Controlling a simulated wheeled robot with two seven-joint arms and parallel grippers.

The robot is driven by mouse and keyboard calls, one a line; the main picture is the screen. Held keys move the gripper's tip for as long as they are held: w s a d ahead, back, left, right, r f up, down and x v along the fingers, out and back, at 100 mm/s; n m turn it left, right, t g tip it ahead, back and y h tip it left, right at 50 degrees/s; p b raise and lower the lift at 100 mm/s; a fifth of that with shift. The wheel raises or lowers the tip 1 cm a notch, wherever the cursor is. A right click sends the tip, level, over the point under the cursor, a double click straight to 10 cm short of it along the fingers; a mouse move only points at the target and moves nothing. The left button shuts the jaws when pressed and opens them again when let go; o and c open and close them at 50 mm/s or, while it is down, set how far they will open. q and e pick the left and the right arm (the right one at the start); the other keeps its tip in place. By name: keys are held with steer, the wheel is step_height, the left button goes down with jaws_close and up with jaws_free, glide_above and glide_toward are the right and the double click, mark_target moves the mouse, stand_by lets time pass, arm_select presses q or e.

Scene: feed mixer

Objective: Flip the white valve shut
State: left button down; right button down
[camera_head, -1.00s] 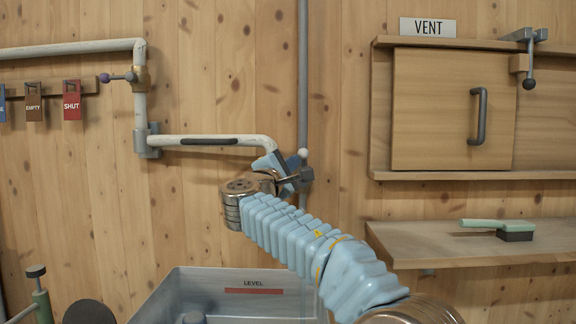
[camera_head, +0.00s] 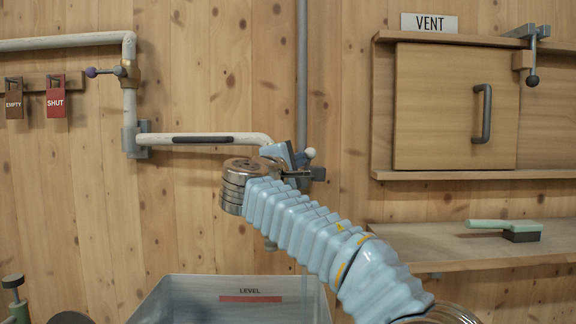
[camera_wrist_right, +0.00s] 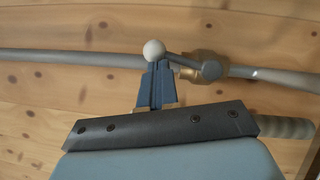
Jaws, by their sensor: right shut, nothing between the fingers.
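The white ball knob (camera_head: 310,153) of the valve shows beside the thin upright grey pipe (camera_head: 302,70). In the right wrist view the white ball (camera_wrist_right: 154,52) sits on a grey lever that runs right to a brass valve body (camera_wrist_right: 210,66) on the pipe. My right gripper (camera_head: 303,172) is close to the knob, partly behind my own wrist. In the wrist view its blue fingers (camera_wrist_right: 155,83) are shut and empty, with their tips right at the ball. I cannot tell whether they touch it. The brass body is hidden in the head view. My left gripper is out of view.
A white pipe (camera_head: 225,139) with a dark strip runs left of the gripper. Another knobbed valve (camera_head: 118,71) and a red SHUT tag (camera_head: 56,96) are at left. A LEVEL bin (camera_head: 180,285) stands below. A shelf (camera_head: 430,250) with a brush (camera_head: 510,229) is at right.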

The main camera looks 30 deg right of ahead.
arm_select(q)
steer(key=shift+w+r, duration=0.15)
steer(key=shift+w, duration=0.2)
arm_select(e)
steer(key=s+d+f+m+y, duration=0.3)
steer(key=d+m+y, duration=0.2)
steer(key=m, duration=0.6)
steer(key=shift+s+d+m+g+y, duration=0.25)
steer(key=shift+d+m+g+y, duration=0.15)
steer(key=shift+y, duration=0.5)
